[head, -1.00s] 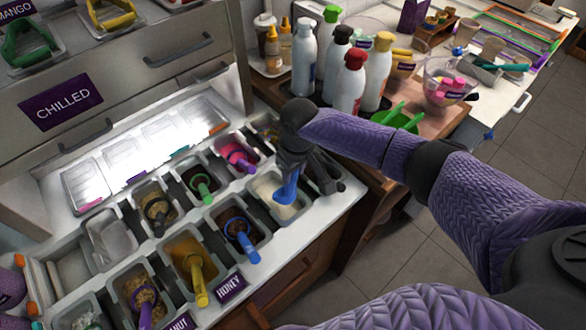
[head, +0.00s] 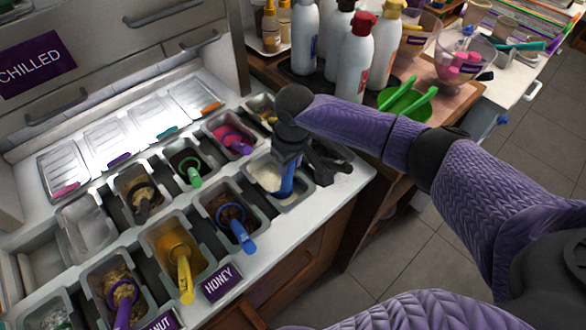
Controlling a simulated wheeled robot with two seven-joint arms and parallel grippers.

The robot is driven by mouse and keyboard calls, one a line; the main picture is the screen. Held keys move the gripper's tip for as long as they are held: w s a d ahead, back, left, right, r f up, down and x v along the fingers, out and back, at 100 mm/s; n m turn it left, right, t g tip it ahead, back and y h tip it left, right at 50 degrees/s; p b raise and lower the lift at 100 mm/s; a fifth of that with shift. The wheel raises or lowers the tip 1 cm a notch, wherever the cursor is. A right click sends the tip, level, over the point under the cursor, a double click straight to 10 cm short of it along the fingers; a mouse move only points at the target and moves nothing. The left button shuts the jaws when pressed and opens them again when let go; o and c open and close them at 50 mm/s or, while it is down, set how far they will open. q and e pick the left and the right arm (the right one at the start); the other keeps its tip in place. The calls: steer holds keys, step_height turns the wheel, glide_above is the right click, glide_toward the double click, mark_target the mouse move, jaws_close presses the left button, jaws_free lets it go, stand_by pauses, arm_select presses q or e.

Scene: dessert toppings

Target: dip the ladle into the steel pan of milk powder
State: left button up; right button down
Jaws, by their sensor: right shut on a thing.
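The steel pan of milk powder (head: 265,176) sits in the right end of the front row of pans, with white powder in it. My right gripper (head: 290,168) is over the right side of this pan, shut on the blue handle of the ladle (head: 287,183). The handle points down to the powder. The ladle's bowl is hidden, so I cannot tell how deep it sits. My left gripper is not in view.
Beside it are a pan of brown topping (head: 226,208) with a blue-handled ladle and a pan of pink topping (head: 226,130). Several white bottles (head: 355,55) and a green bowl (head: 404,103) stand behind my right arm.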

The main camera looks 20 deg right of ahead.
mark_target(292, 175)
steer(key=w+a+b, duration=0.2)
steer(key=w+b, duration=0.3)
steer(key=s+f+t+p, duration=0.1)
steer(key=p, duration=0.1)
steer(key=s+d+f+t+y+p, duration=0.1)
steer(key=s+t+p, duration=0.1)
steer(key=s+d+f+t+p, duration=0.1)
steer(key=s+t+p, duration=0.1)
steer(key=shift+s+d+f+y, duration=0.1)
steer(key=shift+s+f+y, duration=0.2)
steer(key=shift+y, duration=0.1)
steer(key=shift+s+d+f+t+y, duration=0.25)
steer(key=shift+s+f+t, duration=0.35)
steer(key=shift+t, duration=0.3)
steer(key=shift+r, duration=0.15)
